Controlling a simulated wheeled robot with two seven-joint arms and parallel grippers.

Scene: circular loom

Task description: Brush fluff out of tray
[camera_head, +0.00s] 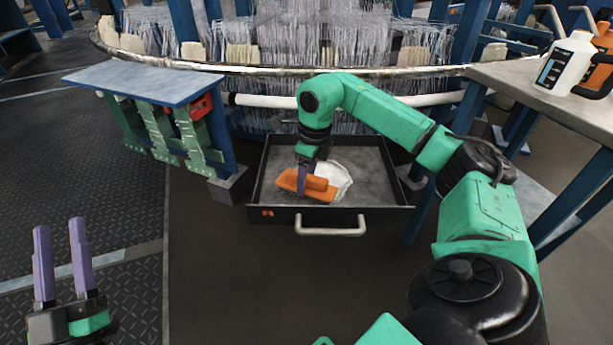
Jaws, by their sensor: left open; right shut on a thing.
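The black tray (387,187) is a shallow open drawer with a white front handle, low at the foot of the loom. White fluff (338,178) lies in it, right of centre and beside the brush. My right gripper (302,188) reaches down into the tray and is shut on an orange brush (317,184). The brush is low over the tray floor; I cannot tell whether its bristles touch it. The brush and gripper hide part of the fluff. My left gripper (66,240) is open and empty at the lower left, pointing up, away from the tray.
A blue-grey bench (140,80) with green brackets stands left of the tray. A table (550,100) at the right holds a white bottle (565,62) and an orange one (600,60). The loom (300,35) stands behind. Floor in front of the tray is clear.

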